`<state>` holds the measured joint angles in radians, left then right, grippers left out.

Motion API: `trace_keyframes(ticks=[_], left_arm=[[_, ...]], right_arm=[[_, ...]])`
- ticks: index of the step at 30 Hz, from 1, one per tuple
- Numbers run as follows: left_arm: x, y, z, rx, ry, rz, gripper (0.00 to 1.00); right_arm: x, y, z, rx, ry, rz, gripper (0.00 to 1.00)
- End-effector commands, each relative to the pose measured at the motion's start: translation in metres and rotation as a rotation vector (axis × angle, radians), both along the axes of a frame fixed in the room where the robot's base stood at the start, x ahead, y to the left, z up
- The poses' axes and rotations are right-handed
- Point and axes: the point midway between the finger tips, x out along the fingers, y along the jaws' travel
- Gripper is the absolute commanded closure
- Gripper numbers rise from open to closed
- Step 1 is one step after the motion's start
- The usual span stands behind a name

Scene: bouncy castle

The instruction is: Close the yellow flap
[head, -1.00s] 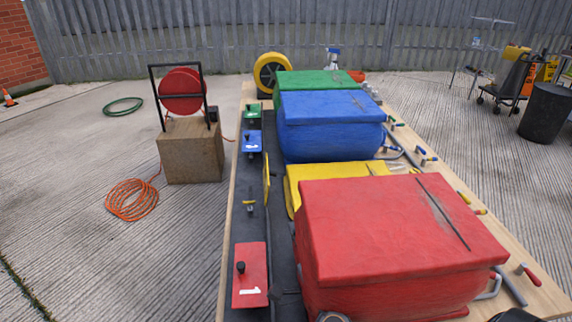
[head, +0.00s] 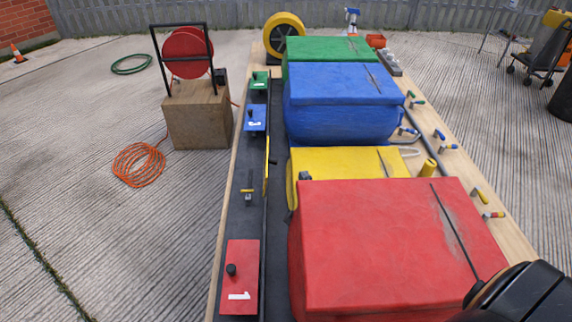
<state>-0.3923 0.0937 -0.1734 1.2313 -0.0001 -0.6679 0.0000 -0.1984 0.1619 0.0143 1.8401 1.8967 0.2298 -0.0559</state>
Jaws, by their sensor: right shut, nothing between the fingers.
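The yellow flap (head: 266,165) stands upright, nearly edge-on, at the right edge of the dark strip, with a small dark knob on its right side. A yellow latch piece (head: 247,191) lies to its left. The dark tip of my right gripper (head: 304,176) shows at the front left corner of the yellow block (head: 345,163), just right of the flap and apart from it. It looks shut and empty. The red block (head: 385,240) hides most of that arm; a black link of it shows at bottom right. My left gripper is out of view.
The red flap (head: 240,278), blue flap (head: 255,118) and green flap (head: 260,82) lie flat along the strip. The blue block (head: 343,105) and green block (head: 325,49) stand beyond. Several coloured levers line the right edge.

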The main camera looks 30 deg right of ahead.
Motion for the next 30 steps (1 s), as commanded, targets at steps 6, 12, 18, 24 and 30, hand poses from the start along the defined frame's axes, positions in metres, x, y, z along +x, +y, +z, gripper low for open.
trace_keyframes(ticks=[6, 12, 18, 24, 30], left_arm=[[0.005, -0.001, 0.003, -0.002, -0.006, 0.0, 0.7], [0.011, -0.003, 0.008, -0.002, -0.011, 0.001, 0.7], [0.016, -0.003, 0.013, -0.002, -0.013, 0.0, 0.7], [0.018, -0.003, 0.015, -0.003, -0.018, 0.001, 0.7], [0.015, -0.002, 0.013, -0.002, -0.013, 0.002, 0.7]], right_arm=[[0.045, -0.009, 0.002, 0.0, -0.002, 0.0, 1.0], [0.06, 0.015, 0.004, 0.003, -0.002, 0.001, 1.0], [0.065, 0.025, 0.006, 0.001, 0.0, -0.001, 1.0], [0.065, 0.027, 0.006, 0.0, 0.0, 0.0, 1.0], [0.066, 0.026, 0.007, 0.0, 0.0, 0.0, 1.0]])
